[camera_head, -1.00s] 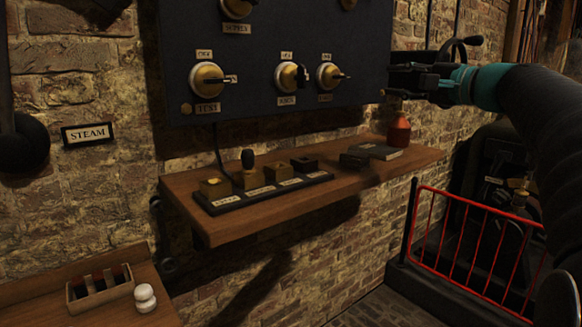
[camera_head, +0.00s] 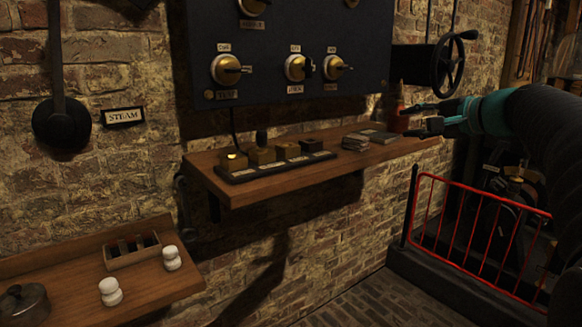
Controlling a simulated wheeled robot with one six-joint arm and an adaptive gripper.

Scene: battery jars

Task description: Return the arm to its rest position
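My gripper (camera_head: 408,120) is at the end of my arm (camera_head: 535,135), which reaches in from the right edge. Its two dark fingers are apart and point left, with nothing seen between them. In the picture it lies over the right part of the wooden shelf (camera_head: 250,192), just beside a red bottle (camera_head: 396,122). Whether it touches the bottle cannot be told. The teal wrist shows behind the fingers.
A dark panel with brass knobs (camera_head: 226,69) hangs above the shelf. A black handwheel (camera_head: 448,62) stands behind my arm. A red railing (camera_head: 470,225) is below it. A lower shelf (camera_head: 150,285) holds white knobs (camera_head: 110,291), a wooden box (camera_head: 133,252) and a lidded pot (camera_head: 25,303).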

